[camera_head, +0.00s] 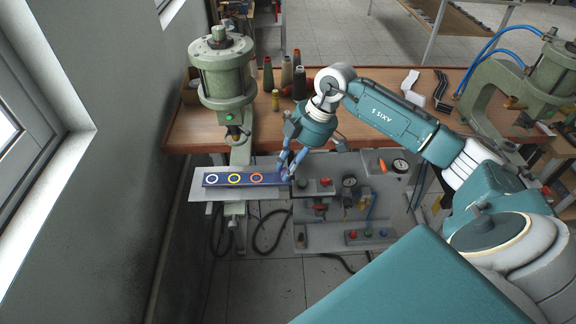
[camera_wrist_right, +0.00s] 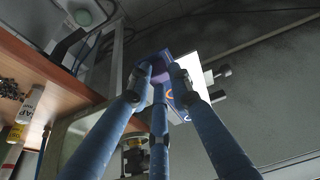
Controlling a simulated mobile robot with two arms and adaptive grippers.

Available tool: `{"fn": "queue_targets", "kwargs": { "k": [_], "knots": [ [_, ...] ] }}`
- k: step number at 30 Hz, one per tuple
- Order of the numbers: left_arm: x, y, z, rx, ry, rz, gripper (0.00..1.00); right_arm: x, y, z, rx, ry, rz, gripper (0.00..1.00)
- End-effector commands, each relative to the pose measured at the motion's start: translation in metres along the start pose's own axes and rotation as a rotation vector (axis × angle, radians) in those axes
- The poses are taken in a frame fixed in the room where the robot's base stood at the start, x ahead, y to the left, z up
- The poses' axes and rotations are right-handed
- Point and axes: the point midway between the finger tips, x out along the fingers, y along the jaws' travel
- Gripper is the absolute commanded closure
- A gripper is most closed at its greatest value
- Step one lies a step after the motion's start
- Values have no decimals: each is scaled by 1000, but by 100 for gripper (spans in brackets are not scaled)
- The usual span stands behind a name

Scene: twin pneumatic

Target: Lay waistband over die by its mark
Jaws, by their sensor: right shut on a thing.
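The waistband (camera_head: 246,179) is a dark blue strip with a white, a yellow and an orange ring mark in a row. It lies lengthwise over the pale plate (camera_head: 197,191) below the left press (camera_head: 223,75). The yellow ring is roughly under the press head (camera_head: 236,133). I cannot make out the die as a separate part. My right gripper (camera_head: 287,172) is shut on the waistband's right end, past the orange ring. The right wrist view shows the fingers (camera_wrist_right: 159,70) closed on the blue waistband (camera_wrist_right: 168,98), with the white plate (camera_wrist_right: 192,66) behind. My left gripper is not in view.
Several thread spools (camera_head: 286,72) stand on the wooden bench (camera_head: 185,131) behind my right gripper. A second press (camera_head: 545,85) is at the right. A grey pneumatic panel (camera_head: 340,238) with gauges and buttons hangs below the bench. A wall with a window is close on the left.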

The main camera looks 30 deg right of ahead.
Motion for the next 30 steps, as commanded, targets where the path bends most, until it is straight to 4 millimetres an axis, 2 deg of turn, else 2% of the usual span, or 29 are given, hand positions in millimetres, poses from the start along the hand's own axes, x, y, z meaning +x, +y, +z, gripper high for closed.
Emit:
{"fn": "queue_targets", "kwargs": {
  "k": [25, 26, 29, 30],
  "knots": [
    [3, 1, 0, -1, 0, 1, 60, 7, 0, 3, 0, 0, 0, 100],
    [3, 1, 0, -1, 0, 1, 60, 7, 0, 3, 0, 1, 1, 79],
    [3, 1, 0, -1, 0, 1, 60, 7, 0, 3, 0, 0, 0, 59],
    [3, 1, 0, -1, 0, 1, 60, 7, 0, 3, 0, 0, 0, 59]
  ]
}}
